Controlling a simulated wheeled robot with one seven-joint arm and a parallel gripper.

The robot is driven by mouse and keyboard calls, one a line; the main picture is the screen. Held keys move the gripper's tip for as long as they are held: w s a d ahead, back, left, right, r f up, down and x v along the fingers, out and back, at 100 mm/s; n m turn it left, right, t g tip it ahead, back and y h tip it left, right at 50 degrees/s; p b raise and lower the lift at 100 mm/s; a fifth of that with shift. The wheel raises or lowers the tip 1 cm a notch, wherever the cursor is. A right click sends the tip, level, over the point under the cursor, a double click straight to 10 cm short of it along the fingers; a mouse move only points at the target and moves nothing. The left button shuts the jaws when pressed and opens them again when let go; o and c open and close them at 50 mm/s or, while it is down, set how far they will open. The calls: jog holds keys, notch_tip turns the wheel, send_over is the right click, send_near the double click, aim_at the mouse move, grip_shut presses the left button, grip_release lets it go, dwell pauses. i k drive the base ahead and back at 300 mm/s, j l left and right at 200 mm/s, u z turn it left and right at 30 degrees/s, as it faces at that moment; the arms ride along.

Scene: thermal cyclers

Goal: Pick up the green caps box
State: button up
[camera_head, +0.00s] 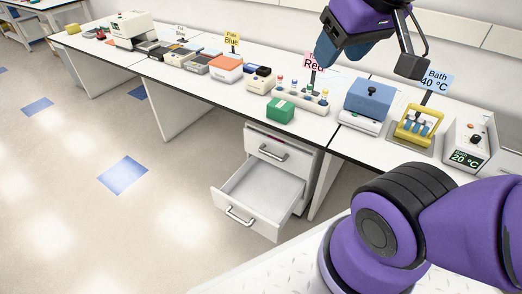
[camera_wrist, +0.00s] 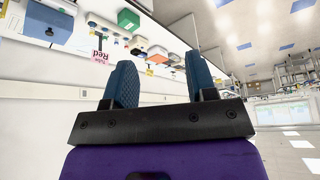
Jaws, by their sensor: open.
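The green caps box (camera_head: 280,110) sits near the front edge of the white bench, in front of a rack of colored-cap tubes (camera_head: 299,95). The green box also shows at the top of the wrist view (camera_wrist: 128,19), beyond my fingers. My gripper (camera_head: 378,58) is up in the air at the upper right of the head view, above the bench and to the right of the green box. In the wrist view my gripper (camera_wrist: 160,68) has its two blue fingers spread apart with nothing between them.
A blue-lidded device (camera_head: 368,100), a yellow rack in a bath (camera_head: 416,125) and a 20 °C unit (camera_head: 469,142) stand right of the box. An orange box (camera_head: 226,67) and dark blocks stand left. An open drawer (camera_head: 262,190) juts out below the bench.

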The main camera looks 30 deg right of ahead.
aim_at(279, 110)
jog(key=i+z, duration=0.15)
jog(key=i, duration=0.3)
jog(key=i+j+z, duration=0.1)
jog(key=i, duration=0.4)
